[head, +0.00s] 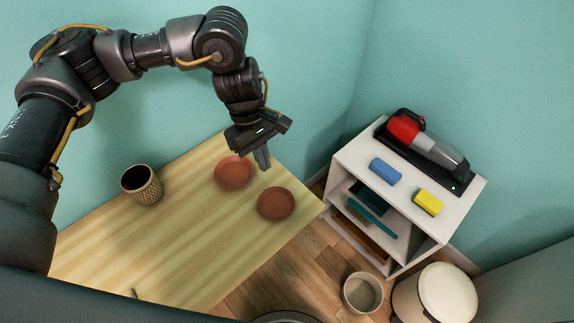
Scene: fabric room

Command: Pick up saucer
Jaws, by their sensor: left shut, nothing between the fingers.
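Two reddish-brown saucers lie on the light wooden table (190,240) near its right end. One saucer (232,173) is farther back, and the other saucer (276,204) is to its right and nearer the front. My left gripper (263,160) is shut and empty. It points down beside the back saucer's right edge in the picture, and it appears to be above the table. I cannot tell its exact height. My right gripper is not in view.
A dark woven cup (141,185) stands on the table to the left. A white shelf (345,160) at right carries a red handheld vacuum (405,128), a blue block (385,171) and a yellow sponge (428,202). A bin (445,293) and a pot (362,292) stand on the floor.

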